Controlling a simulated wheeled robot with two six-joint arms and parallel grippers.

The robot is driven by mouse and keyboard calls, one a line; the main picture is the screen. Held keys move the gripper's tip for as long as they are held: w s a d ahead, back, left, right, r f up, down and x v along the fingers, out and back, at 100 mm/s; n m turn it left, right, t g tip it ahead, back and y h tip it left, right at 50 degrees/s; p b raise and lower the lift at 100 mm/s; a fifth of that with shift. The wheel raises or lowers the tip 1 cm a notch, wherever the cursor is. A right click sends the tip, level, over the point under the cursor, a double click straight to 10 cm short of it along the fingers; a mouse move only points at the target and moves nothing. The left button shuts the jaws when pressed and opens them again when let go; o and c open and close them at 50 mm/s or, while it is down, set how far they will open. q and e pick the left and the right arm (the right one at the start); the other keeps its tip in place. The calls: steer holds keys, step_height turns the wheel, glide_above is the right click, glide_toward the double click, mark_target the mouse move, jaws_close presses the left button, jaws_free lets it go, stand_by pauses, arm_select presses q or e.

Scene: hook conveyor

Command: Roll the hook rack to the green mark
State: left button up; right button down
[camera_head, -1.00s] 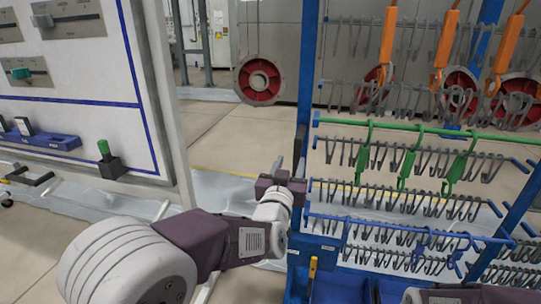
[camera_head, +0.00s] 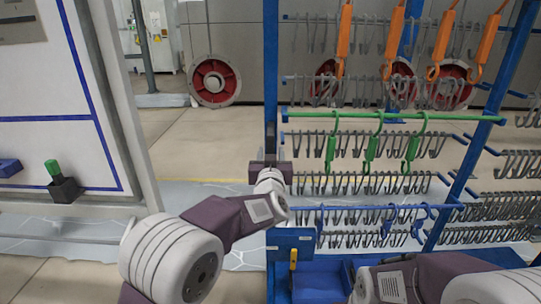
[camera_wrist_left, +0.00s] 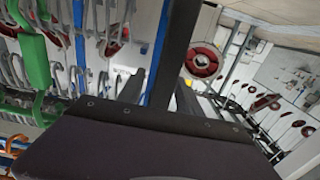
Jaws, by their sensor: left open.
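The hook rack (camera_head: 271,60) has blue posts and rows of grey hooks, with green hooks on a green bar (camera_head: 400,116) and orange hooks above. My left gripper (camera_head: 271,150) is open at the rack's left blue post, its fingers upright against or around it; contact is unclear. In the left wrist view, the blue post (camera_wrist_left: 157,60) runs beside a dark finger, with green and grey hooks to the left. My right arm crosses the bottom right, in front of the rack's lower part; its gripper is out of frame. No green floor mark is visible.
A white panel (camera_head: 50,110) with blue lines and a small black holder with a green top (camera_head: 62,185) stands at left. Red discs (camera_head: 215,80) are at the back wall. Blue bins (camera_head: 320,283) sit low in the rack. Open floor lies between panel and rack.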

arm_select(q)
steer(key=shift+w, duration=0.25)
jaws_close()
stand_by(1.3)
